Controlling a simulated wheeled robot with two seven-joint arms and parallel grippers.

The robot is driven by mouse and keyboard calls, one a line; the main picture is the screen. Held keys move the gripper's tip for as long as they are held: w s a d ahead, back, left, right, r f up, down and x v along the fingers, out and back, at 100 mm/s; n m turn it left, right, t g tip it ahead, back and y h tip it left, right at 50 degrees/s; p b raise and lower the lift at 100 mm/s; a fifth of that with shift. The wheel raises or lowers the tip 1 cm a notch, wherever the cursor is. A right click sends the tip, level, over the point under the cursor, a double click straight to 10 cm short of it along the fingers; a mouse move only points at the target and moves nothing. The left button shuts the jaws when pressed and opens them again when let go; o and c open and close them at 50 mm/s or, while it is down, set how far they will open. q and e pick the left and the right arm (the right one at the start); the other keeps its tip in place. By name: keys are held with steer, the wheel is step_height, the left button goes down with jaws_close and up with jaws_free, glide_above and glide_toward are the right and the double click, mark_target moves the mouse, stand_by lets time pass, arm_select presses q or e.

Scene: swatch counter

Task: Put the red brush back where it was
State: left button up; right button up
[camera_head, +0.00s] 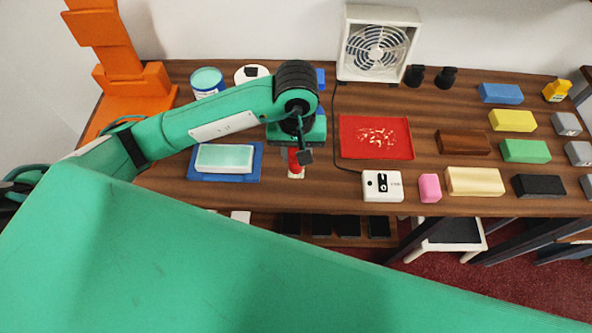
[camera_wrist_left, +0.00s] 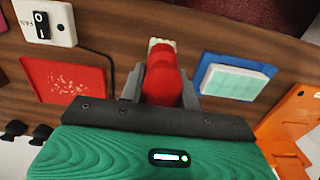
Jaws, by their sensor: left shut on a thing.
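The red brush shows in the head view (camera_head: 293,160) and in the left wrist view (camera_wrist_left: 162,78), with a red body and a cream end. My left gripper (camera_head: 297,152) is shut on it, with one grey finger on each side in the left wrist view (camera_wrist_left: 161,90). The gripper is over the middle of the wooden counter, between the blue tray and the red tray. The cream end points towards the counter's front edge in the wrist view. I cannot tell whether the brush touches the counter. My right gripper is not in view.
The blue tray (camera_head: 192,177) holds a pale green block (camera_head: 224,158). The red tray (camera_head: 347,152) holds pale scraps. A white switch box (camera_head: 383,194) and its cable lie right of the gripper. A fan (camera_head: 378,45) stands behind. Several coloured blocks fill the right side.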

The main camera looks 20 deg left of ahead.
mark_target(296, 165)
arm_select(q)
step_height(296, 165, down, 5)
steer(key=shift+s+r+p, duration=0.1)
steer(key=shift+p, duration=0.4)
steer(key=shift+f, duration=0.6)
step_height(296, 165, down, 4)
steer(key=shift+r+p, duration=0.2)
steer(key=shift+p, duration=0.35)
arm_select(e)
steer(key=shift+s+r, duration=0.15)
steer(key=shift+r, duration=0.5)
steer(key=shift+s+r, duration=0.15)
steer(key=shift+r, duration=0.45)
arm_select(q)
steer(key=shift+f, duration=0.1)
steer(key=shift+f+b, duration=0.15)
steer(key=shift+b, duration=0.15)
steer(key=o, duration=0.9)
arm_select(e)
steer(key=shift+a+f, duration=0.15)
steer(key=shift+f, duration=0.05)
